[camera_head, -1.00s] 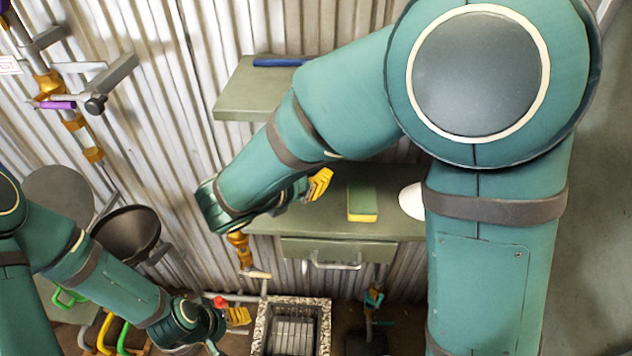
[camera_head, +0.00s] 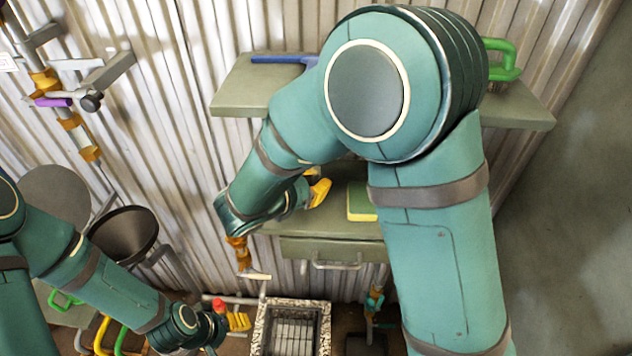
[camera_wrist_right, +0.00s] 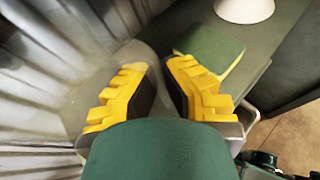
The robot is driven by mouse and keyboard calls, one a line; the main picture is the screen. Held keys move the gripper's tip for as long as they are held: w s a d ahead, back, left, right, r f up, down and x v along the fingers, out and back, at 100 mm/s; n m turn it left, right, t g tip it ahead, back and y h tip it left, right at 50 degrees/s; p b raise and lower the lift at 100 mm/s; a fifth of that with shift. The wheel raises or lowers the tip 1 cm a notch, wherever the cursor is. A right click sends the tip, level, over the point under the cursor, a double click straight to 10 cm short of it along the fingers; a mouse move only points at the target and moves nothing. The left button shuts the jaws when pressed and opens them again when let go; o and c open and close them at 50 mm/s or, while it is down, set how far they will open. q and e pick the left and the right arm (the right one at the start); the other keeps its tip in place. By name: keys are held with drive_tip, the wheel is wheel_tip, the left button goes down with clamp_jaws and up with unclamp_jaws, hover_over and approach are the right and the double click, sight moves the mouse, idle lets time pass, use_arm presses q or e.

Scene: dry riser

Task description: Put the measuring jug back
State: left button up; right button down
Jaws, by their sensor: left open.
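I cannot make out the measuring jug for certain. A pale, see-through shape (camera_wrist_right: 112,62) lies around and beyond the fingertips in the right wrist view; it may be the clear jug. My right gripper (camera_head: 319,192) is over the lower shelf in the head view, partly hidden by my arm. In the right wrist view its yellow fingers (camera_wrist_right: 162,66) stand apart, and whether they grip the clear shape cannot be told. My left gripper (camera_head: 238,321) is open and low at the left, beside a small red item (camera_head: 218,304).
A green and yellow sponge (camera_head: 361,203) lies on the lower shelf (camera_head: 325,224), above a drawer handle (camera_head: 332,265). A white round item (camera_wrist_right: 244,8) shows in the wrist view. The upper shelf (camera_head: 240,88) holds a blue item (camera_head: 278,59) and a green handle-shaped item (camera_head: 503,58).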

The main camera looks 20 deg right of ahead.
drive_tip(key=shift+f, duration=0.1)
drive_tip(key=c, duration=1.1)
unclamp_jaws()
drive_tip(key=shift+c, duration=0.2)
drive_tip(key=shift+s+a+r, duration=0.15)
drive_tip(key=shift+a+r, duration=0.1)
drive_tip(key=shift+a, duration=0.05)
drive_tip(key=p+v, duration=0.1)
drive_tip(key=v, duration=1)
drive_tip(key=shift+s+a, duration=0.1)
drive_tip(key=shift+a, duration=0.05)
